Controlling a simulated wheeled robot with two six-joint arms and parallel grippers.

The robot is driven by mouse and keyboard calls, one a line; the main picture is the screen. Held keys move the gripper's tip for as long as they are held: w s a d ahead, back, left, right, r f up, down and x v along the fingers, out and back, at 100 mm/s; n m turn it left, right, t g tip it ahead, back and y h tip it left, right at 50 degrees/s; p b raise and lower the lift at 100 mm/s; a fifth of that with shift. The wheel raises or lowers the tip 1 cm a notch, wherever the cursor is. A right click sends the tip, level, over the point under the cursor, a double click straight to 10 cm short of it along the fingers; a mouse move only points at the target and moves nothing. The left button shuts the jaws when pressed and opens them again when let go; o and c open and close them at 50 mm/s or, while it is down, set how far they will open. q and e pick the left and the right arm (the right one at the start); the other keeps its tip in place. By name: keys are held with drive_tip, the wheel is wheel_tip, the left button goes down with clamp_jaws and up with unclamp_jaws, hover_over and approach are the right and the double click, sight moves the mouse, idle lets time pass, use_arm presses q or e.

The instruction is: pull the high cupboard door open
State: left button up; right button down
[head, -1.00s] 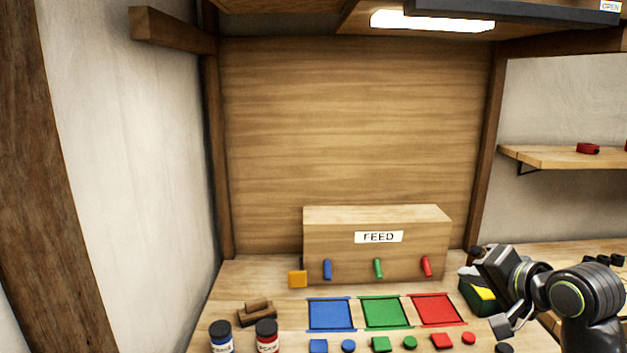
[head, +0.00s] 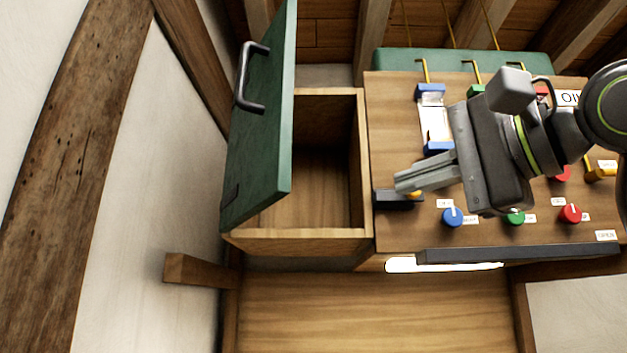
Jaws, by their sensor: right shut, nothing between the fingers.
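The high cupboard (head: 364,165) is at the upper middle of the head view, and its inside looks empty. Its green door (head: 258,150) stands wide open, swung out to the left. The black door handle (head: 245,78) is on the door's outer face, and nothing holds it. My right gripper (head: 402,184) is shut and empty, in front of the panel just right of the cupboard, pointing left and apart from the door. My left gripper is not in view.
Right of the cupboard is a wooden panel (head: 400,228) with a blue knob (head: 452,217), a green knob (head: 515,217), a red knob (head: 570,213) and labels. A dark ledge with a lamp (head: 440,266) runs below. A wooden beam end (head: 190,270) juts out at the lower left.

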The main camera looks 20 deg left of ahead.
drive_tip(key=a+r+p, duration=0.2)
drive_tip(key=a+p, duration=0.4)
drive_tip(key=a, duration=0.6)
drive_tip(key=shift+s+r+y+p, duration=0.2)
drive_tip(key=shift+s+y+p, duration=0.1)
drive_tip(key=shift+s+p, duration=0.15)
